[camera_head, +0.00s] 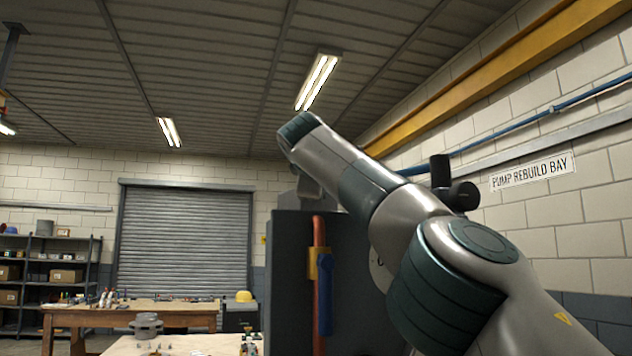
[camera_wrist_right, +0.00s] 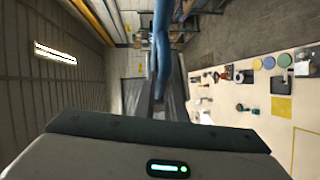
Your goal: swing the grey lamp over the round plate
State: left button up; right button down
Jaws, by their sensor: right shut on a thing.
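My right arm rises across the right half of the head view and bends down at its far end. My right gripper is hidden there. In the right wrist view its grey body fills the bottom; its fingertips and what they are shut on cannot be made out. A long blue bar (camera_wrist_right: 163,45) runs down to just in front of it. I cannot clearly pick out the grey lamp. Several round discs lie on the bench in the wrist view, among them a blue one (camera_wrist_right: 284,60) and a yellow one (camera_wrist_right: 257,64); which is the round plate, I cannot tell. My left gripper is out of view.
A tall dark cabinet (camera_head: 285,270) stands beyond my right arm, with an orange upright pipe (camera_head: 319,250) in front. A pale bench (camera_head: 195,343) bears a round grey casing (camera_head: 147,326). Another wooden bench (camera_head: 170,312) and a roller shutter (camera_head: 185,235) stand behind.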

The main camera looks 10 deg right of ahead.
dwell(0.3)
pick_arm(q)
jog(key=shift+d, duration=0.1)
pick_arm(e)
jog(key=c, duration=1.8)
grip_release()
jog(key=shift+w+d, duration=0.1)
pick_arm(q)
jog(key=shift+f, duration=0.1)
pick_arm(e)
jog(key=shift+s+b, duration=0.55)
pick_arm(q)
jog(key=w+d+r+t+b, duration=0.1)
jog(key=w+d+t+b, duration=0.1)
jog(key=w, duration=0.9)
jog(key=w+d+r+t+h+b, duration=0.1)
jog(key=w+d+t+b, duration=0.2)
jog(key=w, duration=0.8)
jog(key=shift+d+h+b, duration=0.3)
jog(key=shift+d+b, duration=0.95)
jog(key=shift+b, duration=0.75)
pick_arm(e)
jog(key=shift+a+v, duration=0.1)
jog(key=shift+v, duration=3.95)
jog(key=shift+a+v, duration=0.15)
jog(key=shift+v, duration=3.9)
jog(key=shift+r, duration=0.1)
